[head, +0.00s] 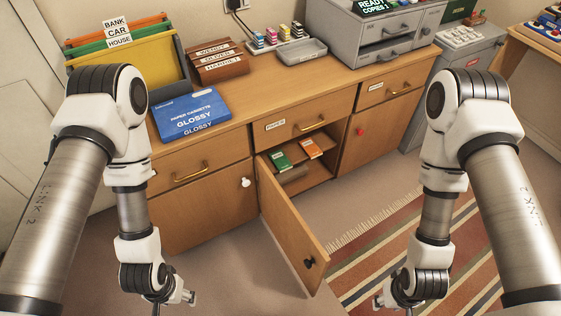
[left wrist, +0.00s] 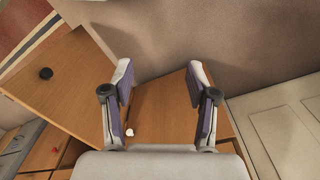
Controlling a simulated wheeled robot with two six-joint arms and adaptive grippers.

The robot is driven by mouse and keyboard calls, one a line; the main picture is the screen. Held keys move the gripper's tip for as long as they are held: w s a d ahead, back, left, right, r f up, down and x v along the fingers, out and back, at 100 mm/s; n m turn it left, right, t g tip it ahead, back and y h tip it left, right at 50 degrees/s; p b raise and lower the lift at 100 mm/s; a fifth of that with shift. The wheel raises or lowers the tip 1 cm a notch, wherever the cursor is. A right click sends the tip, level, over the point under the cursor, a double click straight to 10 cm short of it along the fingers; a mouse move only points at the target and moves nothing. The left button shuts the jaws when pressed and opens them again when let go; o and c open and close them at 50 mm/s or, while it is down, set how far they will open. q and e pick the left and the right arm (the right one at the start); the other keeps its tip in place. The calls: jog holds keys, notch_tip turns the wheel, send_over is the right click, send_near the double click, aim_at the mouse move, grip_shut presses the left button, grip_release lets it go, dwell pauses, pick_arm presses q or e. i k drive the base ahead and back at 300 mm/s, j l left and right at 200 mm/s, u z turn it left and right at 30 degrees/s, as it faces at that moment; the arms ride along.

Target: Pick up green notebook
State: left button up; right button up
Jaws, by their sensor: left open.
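The green notebook (head: 280,161) lies inside the open cupboard of the wooden bureau, on a shelf, left of an orange notebook (head: 311,148). My left gripper (head: 177,302) is low at the bottom of the head view, in front of the bureau and well apart from the notebook. In the left wrist view the left gripper (left wrist: 160,76) is open and empty, with its two fingers spread. My right gripper (head: 386,298) is low at the bottom right, over the striped rug, partly cut off; its jaw opening is unclear. The green notebook does not show in the left wrist view.
The open cupboard door (head: 292,232) swings out toward me, with a dark knob; it also shows in the left wrist view (left wrist: 60,88). A blue paper box (head: 192,116) lies on the bureau top. The striped rug (head: 390,250) covers the floor at right.

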aim_at(279, 160)
jog(key=i+l+u, duration=0.2)
jog(key=l, duration=0.35)
jog(key=i+l+u, duration=0.15)
jog(key=l, duration=0.4)
jog(key=i+l+u, duration=0.2)
jog(key=l, duration=0.35)
jog(key=l+u, duration=0.15)
jog(key=l, duration=0.45)
jog(key=i+l+u, duration=0.2)
jog(key=l, duration=0.4)
jog(key=i+l+u, duration=0.15)
jog(key=i, duration=0.3)
jog(key=l, duration=0.1)
